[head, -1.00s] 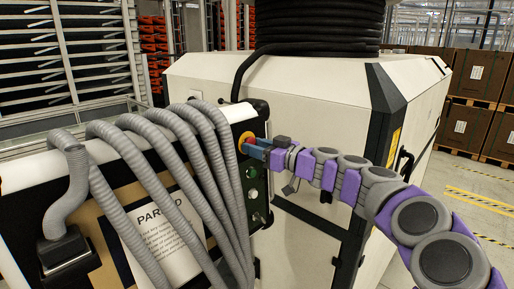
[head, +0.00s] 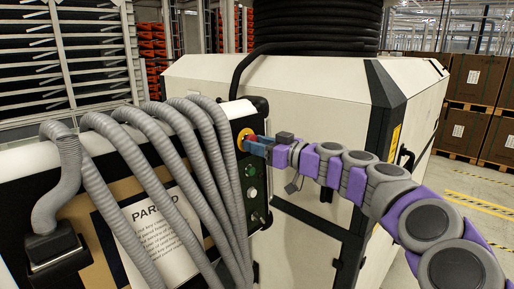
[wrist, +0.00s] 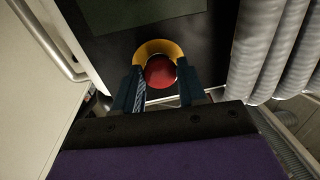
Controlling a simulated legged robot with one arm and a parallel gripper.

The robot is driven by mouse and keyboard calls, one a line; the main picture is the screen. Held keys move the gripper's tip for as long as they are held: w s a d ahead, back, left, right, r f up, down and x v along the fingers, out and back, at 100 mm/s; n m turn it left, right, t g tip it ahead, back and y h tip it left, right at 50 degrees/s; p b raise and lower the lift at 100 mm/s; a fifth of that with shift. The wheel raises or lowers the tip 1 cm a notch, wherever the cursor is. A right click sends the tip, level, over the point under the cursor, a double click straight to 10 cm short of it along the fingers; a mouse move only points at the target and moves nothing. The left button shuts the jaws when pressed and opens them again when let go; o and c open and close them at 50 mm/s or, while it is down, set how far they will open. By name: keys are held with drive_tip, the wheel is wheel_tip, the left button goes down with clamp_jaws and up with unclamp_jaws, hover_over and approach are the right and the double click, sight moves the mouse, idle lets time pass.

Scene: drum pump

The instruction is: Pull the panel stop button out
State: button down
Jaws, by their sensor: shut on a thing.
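The stop button is red with a yellow collar (head: 243,139) on the dark panel (head: 253,205) at the end of the white cabinet. In the wrist view the red button (wrist: 160,72) sits inside the yellow ring (wrist: 158,48). My gripper (head: 257,145) is at the button, its blue fingers on either side of the red head. In the wrist view my gripper (wrist: 161,80) is shut on the button. The fingers partly hide the button in the head view. I cannot tell whether the button is pressed in or out.
Grey ribbed hoses (head: 180,150) hang close to the panel's left. Green and white controls (head: 251,194) sit below the button. A large white housing (head: 300,100) with a black coil on top stands behind my arm.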

drive_tip(key=c, duration=0.7)
unclamp_jaws()
drive_tip(key=shift+d, duration=0.1)
drive_tip(key=shift+o, duration=0.2)
drive_tip(key=b+v, duration=0.2)
drive_tip(key=v, duration=1.5)
drive_tip(key=shift+d, duration=0.25)
drive_tip(key=shift+s+f, duration=0.1)
drive_tip(key=shift+s, duration=0.05)
